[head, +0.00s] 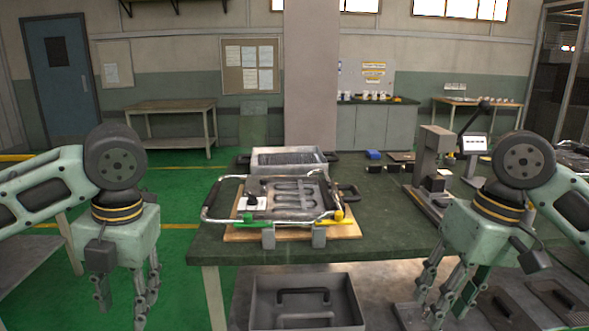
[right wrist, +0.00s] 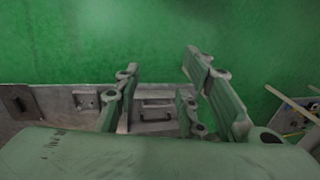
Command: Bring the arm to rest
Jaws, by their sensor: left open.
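My left gripper (head: 125,298) hangs at the left of the head view, pointing down beside the table's left end, its fingers apart with nothing between them. My right gripper (head: 446,300) hangs at the lower right of the head view, in front of the table edge, also pointing down. In the right wrist view its fingers (right wrist: 165,100) stand apart with no object between them. The heating element (head: 295,193), a grey looped part, lies in the clamped fixture (head: 268,217) on the table. Both grippers are clear of the fixture.
The green work table (head: 385,237) spans the middle. A grey bin (head: 262,160) stands behind the fixture. An open grey box (head: 257,310) with a handled part inside sits below the table's front. A grey press-like device (head: 428,165) stands near my right arm. Green floor is free at left.

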